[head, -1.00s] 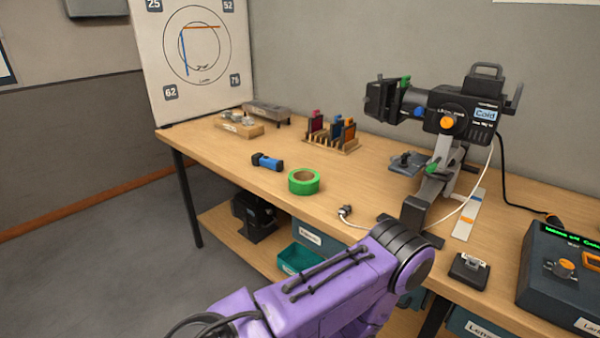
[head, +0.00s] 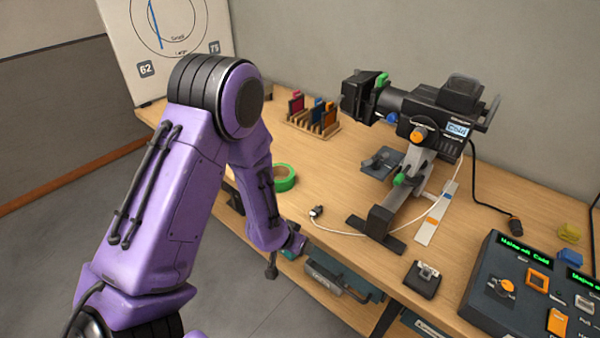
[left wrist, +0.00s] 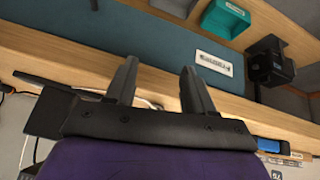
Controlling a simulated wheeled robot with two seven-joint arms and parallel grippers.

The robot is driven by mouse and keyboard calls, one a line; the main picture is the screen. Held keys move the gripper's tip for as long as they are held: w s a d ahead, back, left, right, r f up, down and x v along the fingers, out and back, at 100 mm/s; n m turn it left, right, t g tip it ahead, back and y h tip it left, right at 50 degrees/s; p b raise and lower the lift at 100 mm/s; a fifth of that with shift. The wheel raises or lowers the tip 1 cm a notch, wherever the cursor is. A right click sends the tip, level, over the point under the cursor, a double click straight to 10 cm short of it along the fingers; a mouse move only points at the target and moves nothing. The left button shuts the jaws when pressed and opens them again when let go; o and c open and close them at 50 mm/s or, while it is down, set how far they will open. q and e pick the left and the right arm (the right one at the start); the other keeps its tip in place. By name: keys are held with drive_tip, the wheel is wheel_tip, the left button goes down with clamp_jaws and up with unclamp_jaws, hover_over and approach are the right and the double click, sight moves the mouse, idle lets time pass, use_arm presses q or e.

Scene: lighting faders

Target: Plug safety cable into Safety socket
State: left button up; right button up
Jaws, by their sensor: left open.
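The safety cable is a thin white cord running from the lamp across the tabletop. Its dark and light plug (head: 317,212) lies loose near the table's front edge. A small black block with a light metal socket on top (head: 427,274) stands to its right; I cannot read a label on it. My left arm reaches down at the table's front edge, and its gripper is small and partly hidden in the head view, left of the plug. In the left wrist view my left gripper (left wrist: 157,82) is open, with nothing between its fingers. My right gripper is not in view.
The lamp (head: 440,125) stands on a dark foot behind the plug. A console (head: 510,285) sits at the right. Green tape (head: 284,177) lies behind my arm. A drawer front (left wrist: 150,40) and teal bin (left wrist: 225,18) are below the tabletop.

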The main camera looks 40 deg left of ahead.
use_arm(q)
drive_tip(key=m+p, duration=0.2)
drive_tip(key=p, duration=0.1)
approach(313, 211)
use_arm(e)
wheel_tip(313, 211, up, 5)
use_arm(q)
drive_tip(key=b+x, duration=0.5)
drive_tip(key=b, duration=0.1)
drive_tip(key=shift+s+f, duration=0.2)
drive_tip(key=shift+f, duration=0.35)
drive_tip(key=shift+w+d+f, duration=0.1)
drive_tip(key=shift+w+f, duration=0.6)
drive_tip(key=shift+w, duration=0.05)
drive_tip(key=shift+w+f+b, duration=0.3)
drive_tip(key=shift+f+b, duration=0.05)
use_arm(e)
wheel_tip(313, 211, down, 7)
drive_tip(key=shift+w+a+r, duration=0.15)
